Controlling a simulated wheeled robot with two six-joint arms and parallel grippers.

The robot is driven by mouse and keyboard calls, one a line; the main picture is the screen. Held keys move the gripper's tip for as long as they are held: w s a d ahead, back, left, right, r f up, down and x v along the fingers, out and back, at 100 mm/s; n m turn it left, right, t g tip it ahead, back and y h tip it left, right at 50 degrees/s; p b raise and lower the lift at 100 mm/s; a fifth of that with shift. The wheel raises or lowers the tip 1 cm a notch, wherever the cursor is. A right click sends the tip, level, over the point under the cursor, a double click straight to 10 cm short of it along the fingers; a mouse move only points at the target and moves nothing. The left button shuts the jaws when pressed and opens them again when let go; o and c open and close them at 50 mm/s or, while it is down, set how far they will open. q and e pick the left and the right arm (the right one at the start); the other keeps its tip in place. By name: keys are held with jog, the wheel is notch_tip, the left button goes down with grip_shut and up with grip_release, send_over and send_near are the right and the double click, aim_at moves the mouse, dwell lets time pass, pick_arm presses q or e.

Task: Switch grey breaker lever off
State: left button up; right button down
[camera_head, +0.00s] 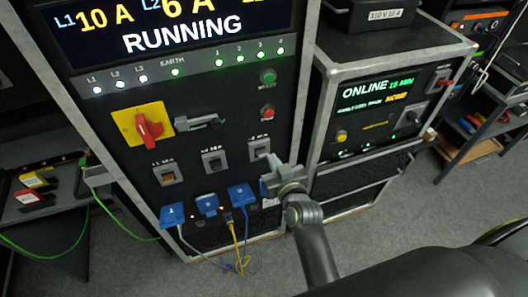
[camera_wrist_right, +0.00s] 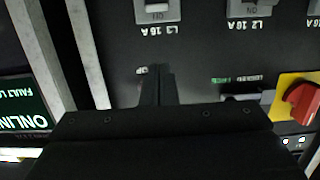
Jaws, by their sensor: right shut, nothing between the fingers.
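Three grey-framed breakers sit in a row on the black panel: a left one (camera_head: 167,174), a middle one (camera_head: 213,161) and a right one (camera_head: 258,148). Their lever colours are too small to tell surely. In the right wrist view, which looks upside down, the breaker labelled L3 16 A (camera_wrist_right: 157,12) and the one labelled L2 16 A (camera_wrist_right: 246,9) are cut by the top edge. My right gripper (camera_head: 270,172) is shut and empty close to the right breaker. Its fingers (camera_wrist_right: 158,80) show below the L3 label; contact with the panel cannot be told. My left gripper is out of view.
A yellow plate with a red rotary switch (camera_head: 149,130) and a grey handle (camera_head: 200,122) sit above the breakers. Green (camera_head: 267,77) and red (camera_head: 267,112) buttons are at right. Blue sockets (camera_head: 207,206) with cables are below. A second cabinet (camera_head: 375,110) stands to the right.

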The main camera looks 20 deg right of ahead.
aim_at(262, 153)
jog(key=w+b, duration=0.1)
jog(key=w, duration=0.2)
jog(key=w+f+b, duration=0.1)
jog(key=w+b, duration=0.1)
jog(key=w, duration=0.1)
jog(key=w+f+b, duration=0.1)
jog(key=w+b, duration=0.1)
jog(key=w, duration=0.1)
jog(key=shift+w+a+f, duration=0.2)
jog(key=shift+w, duration=0.1)
jog(key=shift+s+f+b, duration=0.35)
jog(key=shift+f+b, duration=0.55)
jog(key=shift+b, duration=0.05)
jog(key=shift+s+f+b, duration=0.55)
jog(key=shift+s, duration=0.05)
jog(key=shift+d, duration=0.1)
